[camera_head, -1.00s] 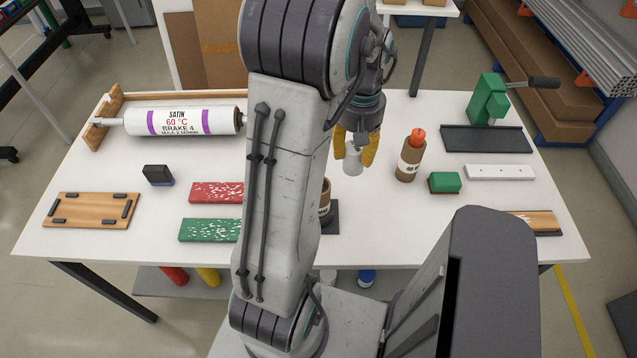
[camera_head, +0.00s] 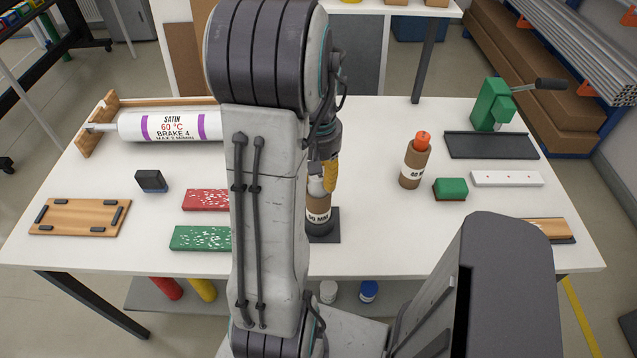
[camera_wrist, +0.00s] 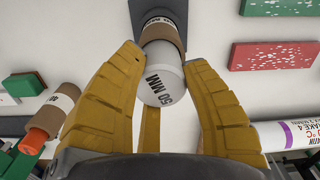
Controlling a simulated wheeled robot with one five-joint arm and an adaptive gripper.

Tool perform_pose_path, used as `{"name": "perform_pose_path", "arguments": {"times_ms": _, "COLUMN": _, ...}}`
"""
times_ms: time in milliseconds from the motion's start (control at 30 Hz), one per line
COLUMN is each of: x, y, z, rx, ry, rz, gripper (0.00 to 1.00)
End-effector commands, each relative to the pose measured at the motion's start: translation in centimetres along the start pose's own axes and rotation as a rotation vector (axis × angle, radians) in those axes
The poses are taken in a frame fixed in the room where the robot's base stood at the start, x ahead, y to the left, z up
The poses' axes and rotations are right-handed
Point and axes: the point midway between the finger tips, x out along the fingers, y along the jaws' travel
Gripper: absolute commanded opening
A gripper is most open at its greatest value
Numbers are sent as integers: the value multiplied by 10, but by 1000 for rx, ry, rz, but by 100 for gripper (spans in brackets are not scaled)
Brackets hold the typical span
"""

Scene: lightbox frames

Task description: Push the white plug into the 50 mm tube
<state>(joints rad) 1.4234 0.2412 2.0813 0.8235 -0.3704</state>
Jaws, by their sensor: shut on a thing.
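The brown 50 mm tube (camera_wrist: 160,36) with a white label stands upright on a dark square base (camera_wrist: 137,10). In the head view my gripper (camera_head: 324,177) is directly above the tube (camera_head: 318,222), and the plug (camera_head: 315,186) is at its mouth. The plug looks lined up with the tube. I cannot tell how far its lower end is inside. My arm hides part of the left side.
A second brown tube (camera_head: 411,168) with an orange plug (camera_head: 423,139) stands to the right, near a green block (camera_head: 451,188). Red (camera_head: 205,200) and green (camera_head: 200,238) speckled boards lie left. A green press (camera_head: 492,105) stands at the back right.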

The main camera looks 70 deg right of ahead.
Motion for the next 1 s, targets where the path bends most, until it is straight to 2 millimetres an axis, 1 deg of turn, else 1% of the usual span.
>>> {"name": "perform_pose_path", "arguments": {"times_ms": 33, "x": 10, "y": 0, "z": 0, "rx": 0, "ry": 0, "rz": 0, "gripper": 9}}
{"name": "perform_pose_path", "arguments": {"times_ms": 100, "x": 15, "y": 0, "z": 0, "rx": 0, "ry": 0, "rz": 0, "gripper": 9}}
{"name": "perform_pose_path", "arguments": {"times_ms": 433, "x": 15, "y": 0, "z": 0, "rx": 0, "ry": 1, "rz": 0, "gripper": 9}}
{"name": "perform_pose_path", "arguments": {"times_ms": 567, "x": 18, "y": 0, "z": 0, "rx": 0, "ry": 1, "rz": 0, "gripper": 9}}
{"name": "perform_pose_path", "arguments": {"times_ms": 600, "x": 19, "y": 0, "z": 0, "rx": 0, "ry": 1, "rz": 0, "gripper": 44}}
{"name": "perform_pose_path", "arguments": {"times_ms": 833, "x": 18, "y": 0, "z": 0, "rx": 0, "ry": 1, "rz": 0, "gripper": 64}}
{"name": "perform_pose_path", "arguments": {"times_ms": 1000, "x": 18, "y": 0, "z": 0, "rx": 0, "ry": 1, "rz": 0, "gripper": 64}}
